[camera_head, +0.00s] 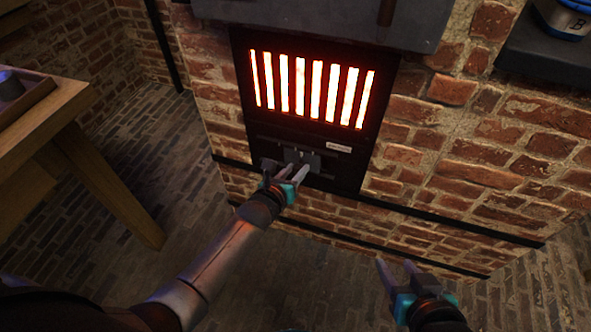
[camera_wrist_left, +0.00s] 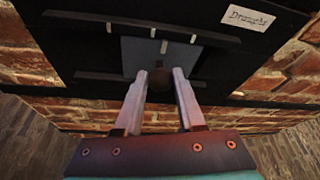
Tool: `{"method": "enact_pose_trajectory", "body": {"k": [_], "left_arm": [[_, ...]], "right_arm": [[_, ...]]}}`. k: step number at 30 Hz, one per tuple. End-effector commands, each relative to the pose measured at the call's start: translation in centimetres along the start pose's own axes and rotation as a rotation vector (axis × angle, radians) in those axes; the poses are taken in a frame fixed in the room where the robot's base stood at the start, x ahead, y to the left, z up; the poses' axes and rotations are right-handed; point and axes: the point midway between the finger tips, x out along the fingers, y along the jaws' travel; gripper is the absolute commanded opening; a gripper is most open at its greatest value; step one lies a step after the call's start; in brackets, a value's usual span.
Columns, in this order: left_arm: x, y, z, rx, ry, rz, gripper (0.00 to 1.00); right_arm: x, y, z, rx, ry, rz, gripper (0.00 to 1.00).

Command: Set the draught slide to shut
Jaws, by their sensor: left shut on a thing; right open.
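The draught slide is a grey plate (camera_head: 312,158) low on the dark stove front, below the glowing grate. In the left wrist view the plate (camera_wrist_left: 133,52) sits between two dark rails and carries a dark round knob (camera_wrist_left: 160,80). My left gripper (camera_head: 288,172) is at the slide, its fingers on either side of the knob and shut on it; the fingers (camera_wrist_left: 162,88) also show in the left wrist view. Several short white marks show along the upper rail and plate. My right gripper (camera_head: 402,268) is open and empty, low and away from the stove.
A white label reading "Draught" (camera_wrist_left: 248,18) is right of the slide. The grate (camera_head: 312,90) glows orange above it. Brick wall (camera_head: 450,150) with dark bands surrounds the stove front. A wooden table (camera_head: 70,120) stands at left; a dark shelf (camera_head: 545,60) holds a jar at upper right.

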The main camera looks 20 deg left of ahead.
Motion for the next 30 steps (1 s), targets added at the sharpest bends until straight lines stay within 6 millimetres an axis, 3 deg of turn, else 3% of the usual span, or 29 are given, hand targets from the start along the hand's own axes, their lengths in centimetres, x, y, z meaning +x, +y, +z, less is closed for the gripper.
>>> {"method": "enact_pose_trajectory", "body": {"k": [4,30], "left_arm": [[-0.01,0.00,-0.03,0.000,0.000,0.000,0.00],[-0.02,0.01,-0.07,0.000,0.001,0.000,0.00]], "right_arm": [[-0.01,-0.01,-0.01,0.000,0.000,0.000,0.50],[-0.01,-0.01,-0.02,0.000,0.000,0.000,0.50]]}}
